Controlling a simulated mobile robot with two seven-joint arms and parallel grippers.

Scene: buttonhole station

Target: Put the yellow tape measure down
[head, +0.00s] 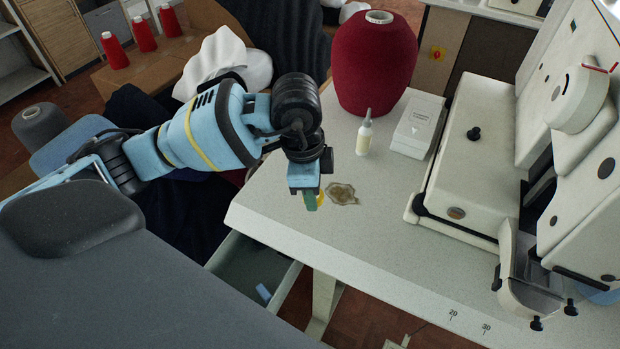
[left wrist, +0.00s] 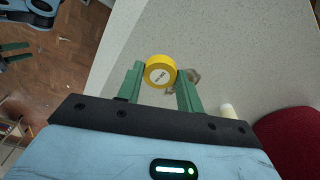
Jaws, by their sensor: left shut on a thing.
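The yellow tape measure (left wrist: 160,71) is a round disc with a pale printed label, held between the green fingers of my left gripper (left wrist: 157,88) in the left wrist view. In the head view my left gripper (head: 311,200) points down over the front left part of the white table (head: 400,255). Only a sliver of the yellow tape measure (head: 321,198) shows there behind a finger. I cannot tell its exact height above the table. Part of my right gripper (left wrist: 15,47) shows at the left edge of the wrist view; its opening is unclear.
A brownish flat patch (head: 342,194) lies just right of the gripper. Behind are a small bottle (head: 364,136), a white box (head: 418,126) and a red thread cone (head: 374,65). The sewing machine (head: 475,155) fills the right. An open drawer (head: 245,262) is below the front edge.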

